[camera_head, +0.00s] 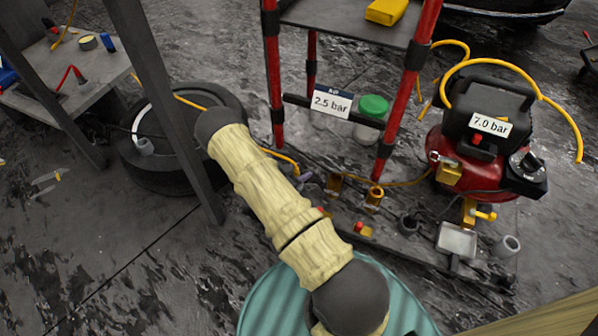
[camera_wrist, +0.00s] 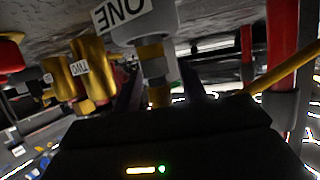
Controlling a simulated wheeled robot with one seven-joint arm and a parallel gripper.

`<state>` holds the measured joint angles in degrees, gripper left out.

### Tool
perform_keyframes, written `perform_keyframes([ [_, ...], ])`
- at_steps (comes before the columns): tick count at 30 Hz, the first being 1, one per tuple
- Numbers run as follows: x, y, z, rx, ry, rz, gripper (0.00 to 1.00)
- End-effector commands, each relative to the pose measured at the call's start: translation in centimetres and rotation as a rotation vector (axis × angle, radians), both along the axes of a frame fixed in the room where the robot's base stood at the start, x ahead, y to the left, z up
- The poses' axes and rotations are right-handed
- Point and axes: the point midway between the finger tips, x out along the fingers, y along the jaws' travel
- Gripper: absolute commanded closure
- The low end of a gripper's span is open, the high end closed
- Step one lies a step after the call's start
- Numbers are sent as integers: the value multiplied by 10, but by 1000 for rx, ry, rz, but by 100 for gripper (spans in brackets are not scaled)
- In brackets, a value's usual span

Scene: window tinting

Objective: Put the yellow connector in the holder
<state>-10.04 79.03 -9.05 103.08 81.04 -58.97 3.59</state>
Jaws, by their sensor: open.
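The wrist view looks upside down. A yellow connector (camera_wrist: 155,97) with a grey collar lines up with the grey holder marked ONE (camera_wrist: 145,30) and its end meets the holder's mouth. How deep it sits is hidden. My gripper (camera_wrist: 160,87) is open, with a dark finger on either side of the connector. I cannot tell whether a finger touches it. In the head view my arm's beige sleeve hides most of the gripper and this holder.
Red posts (camera_head: 401,95) of a shelf rise close by. A red compressor (camera_head: 470,160) with yellow hose is right, a tyre (camera_head: 165,165) left. Open floor lies lower left.

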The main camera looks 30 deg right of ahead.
Motion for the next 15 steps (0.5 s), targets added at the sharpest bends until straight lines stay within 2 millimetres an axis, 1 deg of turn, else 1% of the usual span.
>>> perform_keyframes([
  [3, 0, 0, 5, 0, 0, 0, 57],
  [7, -3, 12, 11, 0, 1, 1, 57],
  [11, -9, 32, 21, 2, 2, 3, 57],
  [15, -16, 58, 32, 2, 1, 4, 57],
])
